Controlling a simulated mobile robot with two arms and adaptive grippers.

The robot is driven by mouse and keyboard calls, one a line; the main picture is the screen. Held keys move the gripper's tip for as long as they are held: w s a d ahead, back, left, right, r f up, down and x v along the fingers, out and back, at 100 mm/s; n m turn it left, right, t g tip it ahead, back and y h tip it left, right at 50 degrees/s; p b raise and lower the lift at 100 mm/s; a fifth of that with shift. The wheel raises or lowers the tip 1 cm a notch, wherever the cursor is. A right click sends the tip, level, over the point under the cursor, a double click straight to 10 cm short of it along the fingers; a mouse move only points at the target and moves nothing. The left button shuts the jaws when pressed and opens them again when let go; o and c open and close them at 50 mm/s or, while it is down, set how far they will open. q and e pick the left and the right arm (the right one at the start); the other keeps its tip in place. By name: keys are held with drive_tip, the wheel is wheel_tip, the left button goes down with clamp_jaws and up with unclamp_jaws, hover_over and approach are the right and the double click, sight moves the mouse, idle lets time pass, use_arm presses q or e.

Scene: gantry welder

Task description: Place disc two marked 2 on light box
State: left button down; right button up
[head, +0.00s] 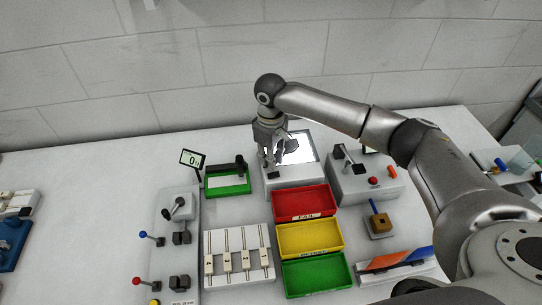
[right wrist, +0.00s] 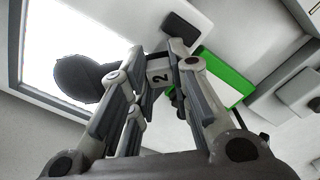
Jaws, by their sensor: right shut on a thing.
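The light box (head: 277,180) stands at the back middle of the table, with a bright lit panel that also shows in the right wrist view (right wrist: 60,28). My right gripper (head: 270,158) is above its left part. In the right wrist view the gripper (right wrist: 157,62) is shut on a light tag marked 2 (right wrist: 158,76). A dark rounded disc (right wrist: 84,78) shows against the lit panel beside the tag, partly hidden by a finger. I cannot tell whether it touches the panel. My left gripper is out of view.
Red (head: 303,201), yellow (head: 310,239) and green (head: 316,274) bins stand in front of the light box. A green-based device (head: 228,189) is left of it and a grey box with a red knob (head: 365,185) is right. A white slotted rack (head: 238,282) lies nearer.

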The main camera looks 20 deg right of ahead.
drive_tip(key=shift+s+f, duration=0.2)
drive_tip(key=shift+f, duration=0.25)
drive_tip(key=o, duration=0.9)
drive_tip(key=shift+a+f, duration=0.1)
drive_tip(key=shift+f, duration=0.05)
drive_tip(key=shift+o, duration=0.2)
wheel_tip(320, 180, up, 12)
